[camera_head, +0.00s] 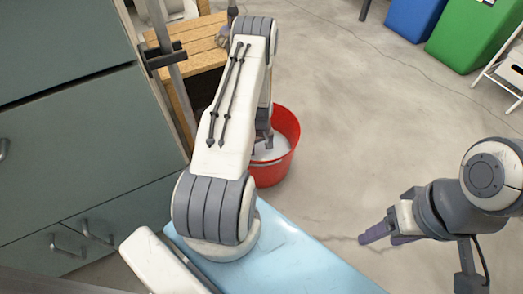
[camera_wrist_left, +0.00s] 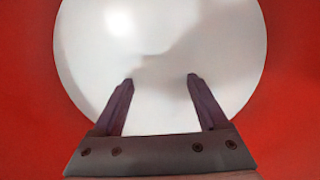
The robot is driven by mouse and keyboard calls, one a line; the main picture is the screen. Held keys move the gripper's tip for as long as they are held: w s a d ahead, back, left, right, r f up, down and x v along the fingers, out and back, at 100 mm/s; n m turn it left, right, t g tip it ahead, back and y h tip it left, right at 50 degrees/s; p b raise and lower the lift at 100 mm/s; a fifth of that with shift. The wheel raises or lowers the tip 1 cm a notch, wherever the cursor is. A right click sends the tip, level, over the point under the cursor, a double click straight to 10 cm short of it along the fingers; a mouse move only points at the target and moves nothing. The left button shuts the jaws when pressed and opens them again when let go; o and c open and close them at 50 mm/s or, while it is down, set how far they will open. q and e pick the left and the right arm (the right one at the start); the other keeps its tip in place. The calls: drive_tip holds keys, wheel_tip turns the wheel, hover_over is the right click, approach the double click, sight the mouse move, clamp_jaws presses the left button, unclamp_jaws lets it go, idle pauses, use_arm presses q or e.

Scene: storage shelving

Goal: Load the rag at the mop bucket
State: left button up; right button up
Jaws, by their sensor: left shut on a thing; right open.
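The red bucket (camera_head: 286,128) stands on the floor beyond the blue surface, with a round white area (camera_head: 268,150) inside it. My left gripper (camera_head: 264,140) reaches down at the bucket, mostly hidden behind my arm. In the left wrist view, my left gripper's (camera_wrist_left: 160,84) dark fingers stand apart above the white disc (camera_wrist_left: 225,45), with red bucket wall (camera_wrist_left: 290,80) around it. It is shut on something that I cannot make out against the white. No rag can be clearly told apart. My right gripper (camera_head: 375,236) is open and empty over the floor, right of the bucket.
Grey-green drawers (camera_head: 80,135) fill the left side. A wooden surface (camera_head: 190,52) stands behind my left arm, with a grey pole (camera_head: 168,60) beside it. A light blue surface (camera_head: 295,255) is in front. Blue (camera_head: 412,15) and green (camera_head: 475,35) bins stand back right. Middle floor is clear.

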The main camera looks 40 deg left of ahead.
sight(261, 152)
use_arm(q)
drive_tip(key=shift+r+p, duration=1.8)
drive_tip(key=shift+r, duration=0.5)
